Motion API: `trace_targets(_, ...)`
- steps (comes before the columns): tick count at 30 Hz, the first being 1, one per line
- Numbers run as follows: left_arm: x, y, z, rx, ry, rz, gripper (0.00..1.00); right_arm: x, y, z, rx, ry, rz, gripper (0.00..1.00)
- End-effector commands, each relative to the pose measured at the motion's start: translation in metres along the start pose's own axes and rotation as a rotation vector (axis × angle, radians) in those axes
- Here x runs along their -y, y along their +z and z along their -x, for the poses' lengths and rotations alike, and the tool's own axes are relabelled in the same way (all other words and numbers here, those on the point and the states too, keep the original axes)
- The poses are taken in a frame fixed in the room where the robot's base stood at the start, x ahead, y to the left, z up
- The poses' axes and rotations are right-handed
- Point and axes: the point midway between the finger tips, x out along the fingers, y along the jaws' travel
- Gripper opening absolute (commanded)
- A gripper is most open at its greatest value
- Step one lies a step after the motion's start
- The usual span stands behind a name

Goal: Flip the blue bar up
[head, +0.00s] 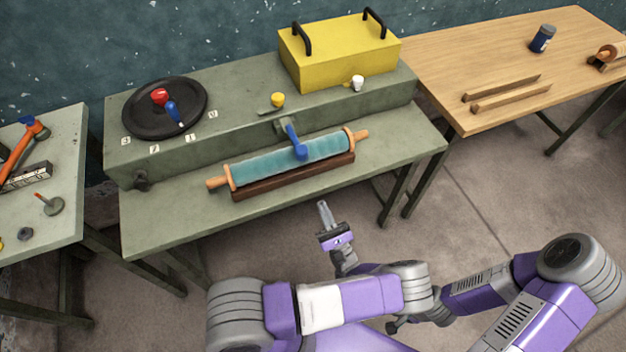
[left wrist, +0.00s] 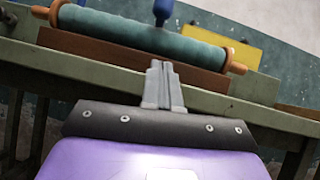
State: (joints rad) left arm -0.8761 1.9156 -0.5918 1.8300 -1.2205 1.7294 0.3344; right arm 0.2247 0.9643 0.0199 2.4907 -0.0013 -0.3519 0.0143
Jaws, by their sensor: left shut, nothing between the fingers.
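The blue bar (head: 293,140) hangs from a bracket on the green bench's raised back part. Its thick round end lies down over the middle of a teal roller (head: 285,162). It also shows in the left wrist view (left wrist: 162,12), where its end is at the roller's upper side. My left gripper (head: 323,208) is shut and empty, in front of the bench edge and apart from the bar. In the left wrist view its fingertips (left wrist: 162,68) point toward the roller's brown base. My right arm comes in from the right; its gripper cannot be made out.
A yellow box (head: 340,52) with black handles stands behind the bar. A yellow knob (head: 277,100) and a white knob (head: 357,82) are near. A black dial (head: 165,106) with a red-and-blue lever is at left. The green bench's front strip (head: 190,222) is clear.

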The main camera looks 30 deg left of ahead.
Motion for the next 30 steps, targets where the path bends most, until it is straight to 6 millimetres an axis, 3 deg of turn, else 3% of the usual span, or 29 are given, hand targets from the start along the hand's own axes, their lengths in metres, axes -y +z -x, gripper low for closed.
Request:
trace_targets(5, -0.001, 0.0, -0.023, 0.001, 0.004, -0.002, 0.0, 0.0, 0.0, -0.001, 0.0, 0.0, 0.0, 0.66)
trace_targets(16, -0.002, 0.0, -0.101, 0.001, 0.005, -0.002, 0.0, -0.002, 0.0, -0.005, 0.0, 0.0, 0.0, 0.66)
trace_targets(22, -0.001, 0.021, -0.119, 0.0, 0.003, -0.001, 0.0, -0.002, 0.0, -0.006, 0.0, 0.0, 0.0, 0.66)
trace_targets(30, -0.001, 0.028, -0.126, -0.001, 0.002, -0.002, 0.0, -0.002, 0.0, -0.006, 0.0, 0.0, 0.0, 0.66)
